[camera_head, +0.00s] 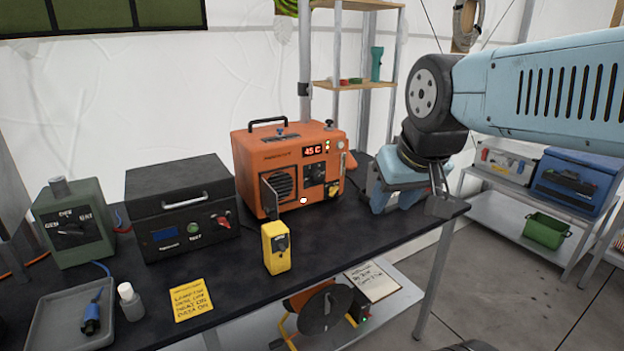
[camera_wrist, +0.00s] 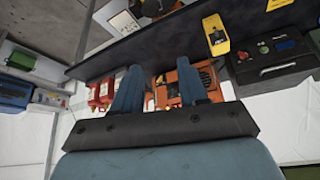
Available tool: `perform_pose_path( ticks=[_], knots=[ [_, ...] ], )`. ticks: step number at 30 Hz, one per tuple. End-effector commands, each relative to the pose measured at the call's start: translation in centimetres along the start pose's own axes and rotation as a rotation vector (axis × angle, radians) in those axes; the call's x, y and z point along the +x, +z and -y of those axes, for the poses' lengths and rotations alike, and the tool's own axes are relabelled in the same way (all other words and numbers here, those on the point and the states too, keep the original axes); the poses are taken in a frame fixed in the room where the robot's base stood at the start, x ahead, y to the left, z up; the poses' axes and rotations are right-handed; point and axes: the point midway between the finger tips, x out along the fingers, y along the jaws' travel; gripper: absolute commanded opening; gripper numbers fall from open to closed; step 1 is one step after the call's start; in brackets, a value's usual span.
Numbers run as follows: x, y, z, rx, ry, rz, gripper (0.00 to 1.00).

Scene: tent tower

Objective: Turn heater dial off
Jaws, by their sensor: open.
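A dark dial (camera_head: 314,173) sits below the display, and a yellow switch plate (camera_head: 334,188) is at the lower right of the panel. My gripper (camera_head: 385,195) is to the right of the heater near the table's right end, apart from the dial. In the wrist view my gripper (camera_wrist: 157,85) has its two blue fingers spread with nothing held between them. The heater (camera_wrist: 188,88) shows partly behind the fingers there; its dial cannot be made out.
On the black table (camera_head: 370,236) stand a yellow box (camera_head: 276,248), a black case (camera_head: 180,203), a green dial box (camera_head: 72,228), a grey tray (camera_head: 55,325) and a white bottle (camera_head: 130,301). A yellow note (camera_head: 190,299) lies in front. A shelf rack (camera_head: 345,85) stands behind.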

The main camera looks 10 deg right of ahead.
Motion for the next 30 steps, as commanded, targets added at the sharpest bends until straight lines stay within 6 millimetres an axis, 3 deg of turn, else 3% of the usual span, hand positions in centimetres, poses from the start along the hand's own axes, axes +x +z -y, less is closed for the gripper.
perform_pose_path(
  ticks=[6, 13, 15, 24, 30],
  knots=[
    [0.0, 0.0, 0.0, 0.0, 0.0, 0.0, 0.43],
    [1.1, -1.6, -0.6, -0.006, 0.021, -0.025, 0.65],
    [2.2, -3.1, -1.1, -0.016, 0.04, -0.05, 0.69],
    [9.1, -11.4, -3.3, -0.094, 0.122, -0.22, 0.69],
    [14.1, -16.0, -4.3, -0.16, 0.133, -0.337, 0.69]
  ],
)
